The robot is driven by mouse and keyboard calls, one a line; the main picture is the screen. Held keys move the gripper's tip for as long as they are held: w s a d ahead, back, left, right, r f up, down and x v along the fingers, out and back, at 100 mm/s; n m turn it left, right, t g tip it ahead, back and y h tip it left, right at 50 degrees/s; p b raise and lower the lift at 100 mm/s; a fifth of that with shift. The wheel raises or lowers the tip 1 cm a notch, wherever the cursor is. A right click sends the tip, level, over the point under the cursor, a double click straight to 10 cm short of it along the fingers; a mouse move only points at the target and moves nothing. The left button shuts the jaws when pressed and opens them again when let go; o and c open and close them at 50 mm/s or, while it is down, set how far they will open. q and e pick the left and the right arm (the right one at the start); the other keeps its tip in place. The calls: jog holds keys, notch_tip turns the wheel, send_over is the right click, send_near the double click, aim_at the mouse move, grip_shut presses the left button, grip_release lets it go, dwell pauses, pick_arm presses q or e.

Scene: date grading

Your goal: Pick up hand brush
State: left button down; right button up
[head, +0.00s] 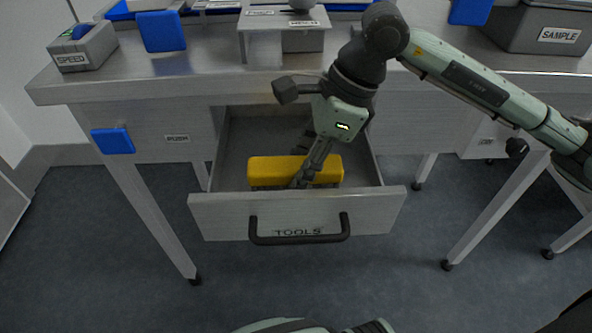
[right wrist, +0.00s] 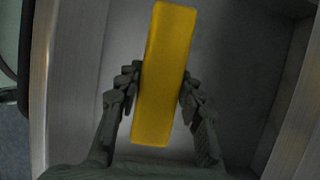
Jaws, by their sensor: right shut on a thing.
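The hand brush has a yellow block (head: 265,170) with dark bristles below it, and lies inside the open drawer marked TOOLS (head: 222,213). My right gripper (head: 306,172) reaches down into the drawer and is shut on the brush across its width. In the right wrist view the yellow block (right wrist: 164,80) runs lengthwise between the two fingers (right wrist: 162,92), with a finger against each long side. The bristles are hidden in that view. Whether the brush rests on the drawer floor or is slightly raised, I cannot tell. My left gripper is not in view.
The steel table (head: 200,84) stands over the drawer, with the SPEED box (head: 72,60) at left and the SAMPLE bin (head: 558,36) at right. The drawer walls stand close around the gripper. The drawer has a black handle (head: 300,238) in front. The floor ahead is clear.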

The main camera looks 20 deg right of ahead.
aim_at(300, 164)
jog(key=shift+r, duration=0.1)
notch_tip(300, 164, up, 10)
jog(key=shift+f, duration=0.1)
dwell(0.3)
jog(key=o, duration=0.6)
jog(key=shift+c, duration=0.2)
jog(key=c, duration=0.4)
jog(key=shift+o, duration=0.2)
jog(key=shift+s, duration=0.1)
